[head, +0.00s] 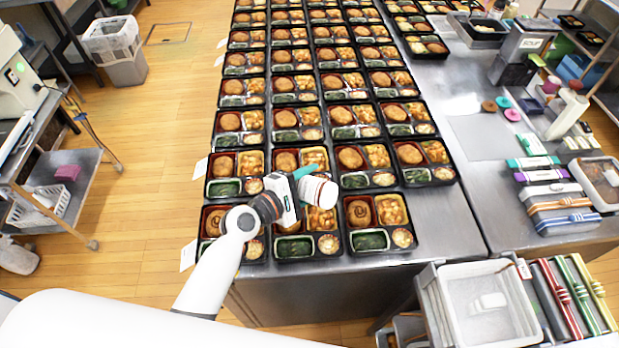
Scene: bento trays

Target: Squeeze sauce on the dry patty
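My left gripper (306,186) is shut on a white sauce bottle (319,194), which is tilted over the front-middle bento tray (287,257). Teal finger parts show beside the bottle. My gripper and wrist hide that tray's patty, so I cannot tell whether it carries sauce. The front-left patty (215,221) and the front-right patty (358,211) show a dark ring of sauce. The second-row patties, such as the left one (222,165) and one further right (349,157), look plain. My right gripper is not in view.
Several rows of filled bento trays run back along the metal table (446,216), close together. A side counter at the right holds containers and a clear bin (597,180). A white crate (488,302) stands at the lower right.

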